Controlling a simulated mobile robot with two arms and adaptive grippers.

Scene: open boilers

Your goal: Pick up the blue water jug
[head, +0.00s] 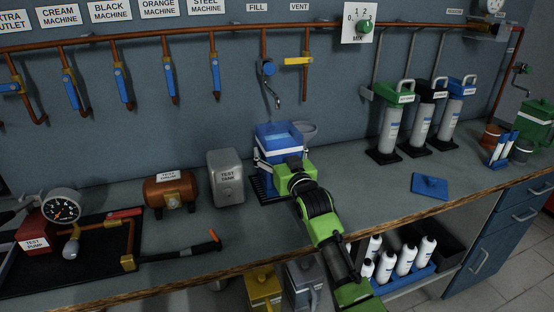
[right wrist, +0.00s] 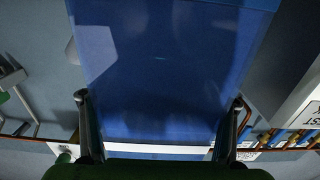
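The blue water jug (head: 280,134) stands upright on a dark grate on the workbench, below the fill tap. It has a translucent blue body, a white band and a pale handle or spout (head: 308,130) at its right. My right gripper (head: 292,163) is at the jug's front side, partly covering its lower part. In the right wrist view the jug (right wrist: 165,70) fills the middle, between the widely spread fingers of my right gripper (right wrist: 160,103). The fingertips are at its side edges; whether they touch it I cannot tell. My left gripper is not in view.
A grey test tank (head: 226,178) stands close left of the jug, with a copper test engine (head: 170,192) beyond. The fill tap (head: 269,70) hangs above the jug. A blue lid (head: 430,186) lies to the right, before three filter cylinders (head: 422,120). The bench between is clear.

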